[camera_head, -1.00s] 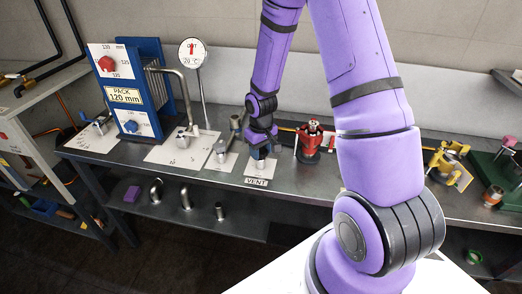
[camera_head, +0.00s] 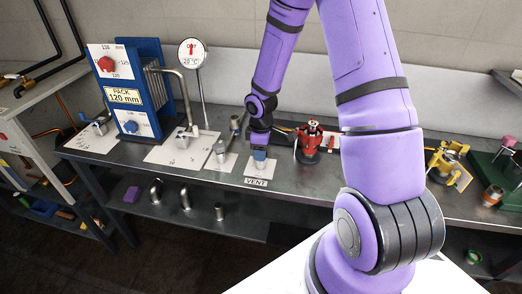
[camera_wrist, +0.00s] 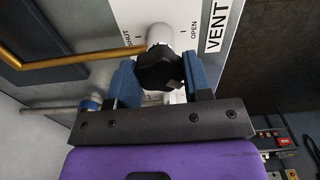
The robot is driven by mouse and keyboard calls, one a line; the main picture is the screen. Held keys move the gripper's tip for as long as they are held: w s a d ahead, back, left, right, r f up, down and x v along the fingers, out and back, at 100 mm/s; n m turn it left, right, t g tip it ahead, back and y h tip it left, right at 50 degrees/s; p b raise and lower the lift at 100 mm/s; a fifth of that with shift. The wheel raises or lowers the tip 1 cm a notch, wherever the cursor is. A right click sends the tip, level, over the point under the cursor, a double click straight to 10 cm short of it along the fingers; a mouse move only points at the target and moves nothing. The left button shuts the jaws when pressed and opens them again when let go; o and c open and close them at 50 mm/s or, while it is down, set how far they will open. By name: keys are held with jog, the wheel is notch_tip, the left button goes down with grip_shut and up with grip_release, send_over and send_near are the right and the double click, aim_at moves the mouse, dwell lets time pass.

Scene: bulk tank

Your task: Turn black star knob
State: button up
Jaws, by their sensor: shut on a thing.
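The black star knob (camera_wrist: 160,68) sits on a pale round stem in front of a white plate (camera_wrist: 190,20) marked SHUT, OPEN and VENT. In the wrist view my gripper (camera_wrist: 158,82) has its blue fingers on both sides of the knob and is shut on it. In the head view my gripper (camera_head: 260,155) reaches down over the VENT plate (camera_head: 255,170) on the bench. There the gripper and arm hide the knob.
A red device (camera_head: 310,142) stands just right of my gripper. A metal fitting (camera_head: 220,150) on a small plate is close on the left. A brass rod (camera_wrist: 80,54) runs beside the knob. The blue pack (camera_head: 140,88) and dial gauge (camera_head: 192,55) stand further left.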

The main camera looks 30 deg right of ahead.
jog(key=shift+n, duration=0.3)
jog(key=o, duration=0.9)
jog(key=shift+r, duration=0.15)
notch_tip(320, 180, up, 11)
jog(key=shift+f, duration=0.2)
dwell(0.5)
jog(key=s+a+r+m+t+h, duration=0.1)
jog(key=s+a+r+m+t, duration=0.2)
jog(key=s+r, duration=0.7)
jog(key=s+a+r+m+t, duration=0.15)
jog(key=s+r+m, duration=0.4)
jog(key=r, duration=0.75)
jog(key=shift+m+t+y, duration=0.45)
jog(key=shift+m+y, duration=0.05)
jog(key=shift+m, duration=0.35)
jog(key=s+r, duration=0.1)
jog(key=s, duration=0.2)
jog(key=s+a+r, duration=0.1)
jog(key=s, duration=0.2)
jog(key=s+a+r, duration=0.1)
jog(key=s, duration=0.2)
jog(key=shift+a+r, duration=0.15)
jog(key=shift+r, duration=0.15)
